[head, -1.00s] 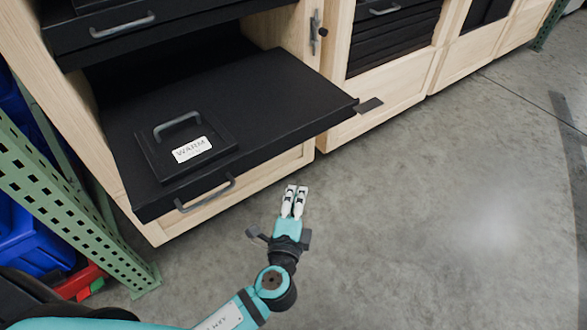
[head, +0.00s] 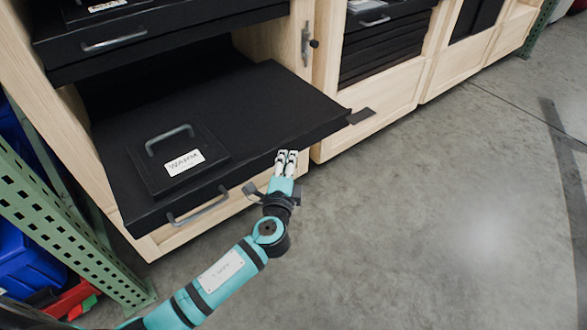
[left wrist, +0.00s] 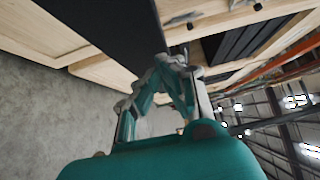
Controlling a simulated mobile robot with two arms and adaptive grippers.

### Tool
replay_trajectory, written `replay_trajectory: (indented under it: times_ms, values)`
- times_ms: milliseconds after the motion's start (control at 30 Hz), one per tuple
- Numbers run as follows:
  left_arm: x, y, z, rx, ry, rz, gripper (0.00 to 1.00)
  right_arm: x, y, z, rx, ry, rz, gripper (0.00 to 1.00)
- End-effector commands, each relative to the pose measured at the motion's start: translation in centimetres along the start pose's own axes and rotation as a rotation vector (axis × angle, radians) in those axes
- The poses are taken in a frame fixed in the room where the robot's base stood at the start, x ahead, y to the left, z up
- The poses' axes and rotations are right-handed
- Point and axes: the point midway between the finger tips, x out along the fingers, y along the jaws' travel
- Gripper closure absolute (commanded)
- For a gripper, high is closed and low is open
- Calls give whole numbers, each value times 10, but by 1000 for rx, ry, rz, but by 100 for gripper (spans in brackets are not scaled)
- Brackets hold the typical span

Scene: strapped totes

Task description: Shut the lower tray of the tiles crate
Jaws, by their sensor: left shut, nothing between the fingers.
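The lower tray (head: 225,100) is a wide black drawer, pulled far out of a pale wooden crate (head: 70,130). Its grey handle (head: 198,207) is on the front edge. A flat black box (head: 190,183) with a grey handle and a label reading "WARM" lies on the tray. My left gripper (head: 287,155) is shut and empty. Its fingertips overlap the tray's front edge, right of the handle; I cannot tell whether they touch. In the left wrist view the black tray (left wrist: 110,25) rises beside the shut fingers (left wrist: 175,62). My right gripper is not in view.
An upper black drawer (head: 160,35) sits above the tray. A latch (head: 306,42) is on the crate's right post. More wooden crates (head: 380,105) stand to the right. A green rack post (head: 70,225) is close at left. The concrete floor (head: 430,220) is clear.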

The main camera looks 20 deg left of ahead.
Motion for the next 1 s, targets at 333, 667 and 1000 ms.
replay_trajectory:
  times_ms: [333,667,1000]
  values:
    - [2,0,3,0,0,1,100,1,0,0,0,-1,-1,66]
    - [14,1,14,1,-1,0,100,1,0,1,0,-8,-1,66]
    - [68,2,70,3,-6,-2,100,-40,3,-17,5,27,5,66]
